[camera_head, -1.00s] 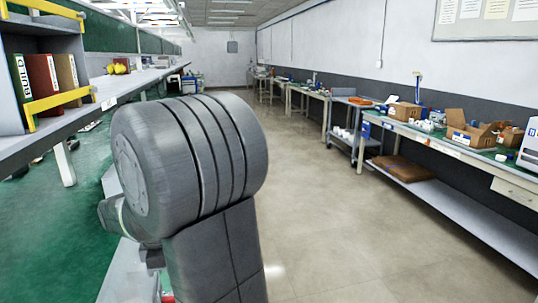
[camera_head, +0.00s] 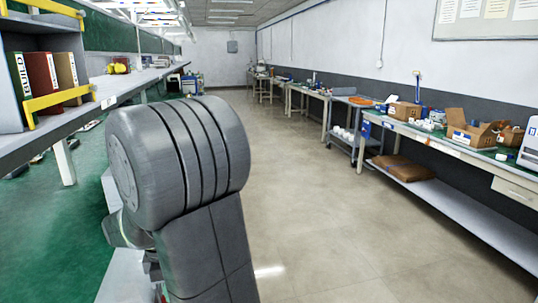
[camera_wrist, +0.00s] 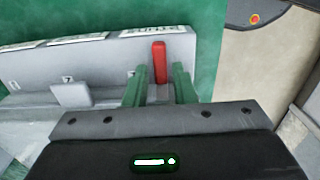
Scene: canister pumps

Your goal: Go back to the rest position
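My gripper (camera_wrist: 160,72) shows in the wrist view with two green fingers spread apart and a gap between them. It looks open and empty. A red upright bar (camera_wrist: 159,62) appears between the fingertips, seemingly beyond them on a light grey fixture (camera_wrist: 105,62); I cannot tell how far below it is. In the head view my arm's grey joint fills the left centre and hides my gripper.
A workbench (camera_head: 455,145) with open cardboard boxes (camera_head: 470,132) and a cart (camera_head: 350,130) line the right. The floor aisle (camera_head: 310,200) between is clear.

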